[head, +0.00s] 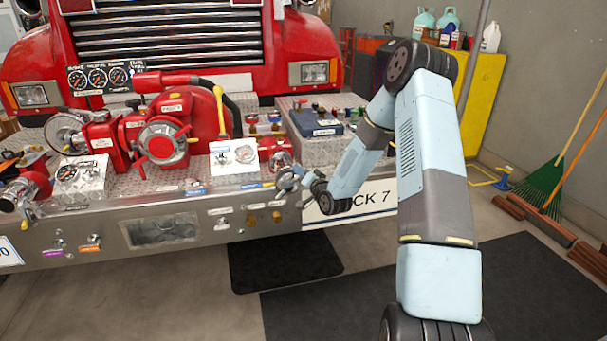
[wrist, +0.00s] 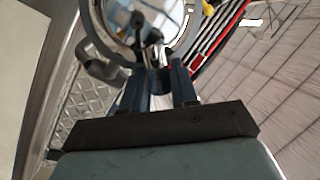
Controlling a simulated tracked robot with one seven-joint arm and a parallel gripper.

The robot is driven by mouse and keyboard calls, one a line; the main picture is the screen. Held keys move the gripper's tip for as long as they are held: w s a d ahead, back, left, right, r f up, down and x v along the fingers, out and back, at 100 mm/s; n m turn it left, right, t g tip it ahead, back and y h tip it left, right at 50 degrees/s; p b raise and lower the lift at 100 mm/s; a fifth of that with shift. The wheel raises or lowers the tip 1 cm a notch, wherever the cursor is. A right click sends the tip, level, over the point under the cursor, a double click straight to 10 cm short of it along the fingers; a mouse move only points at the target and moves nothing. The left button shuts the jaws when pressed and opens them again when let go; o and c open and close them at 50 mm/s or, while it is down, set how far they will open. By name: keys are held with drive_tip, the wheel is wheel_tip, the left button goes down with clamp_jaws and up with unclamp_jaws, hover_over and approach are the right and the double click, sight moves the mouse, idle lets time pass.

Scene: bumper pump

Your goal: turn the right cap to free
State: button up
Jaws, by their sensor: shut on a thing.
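The right cap (head: 285,181) is a small silver round piece at the front of a red outlet (head: 280,158), at the right end of the pump. In the wrist view the cap (wrist: 182,42) is a large shiny ring with dark knobs or lugs at its middle. My gripper (head: 297,174) reaches it from the right in the head view. In the wrist view its two fingers (wrist: 160,82) are close together at the cap's near edge, shut on part of it. The exact contact is partly hidden by the fingers and the dark lugs.
The red pump (head: 165,140) with a large front cap stands left on the steel bumper (head: 160,226). A white box with a gauge (head: 234,160) is just left of the right cap. A blue case (head: 317,121) lies behind it. The floor in front has dark mats (head: 285,262).

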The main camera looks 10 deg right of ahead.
clamp_jaws()
drive_tip(key=shift+d+f, duration=0.1)
drive_tip(key=shift+d, duration=0.3)
drive_tip(key=shift+a, duration=0.15)
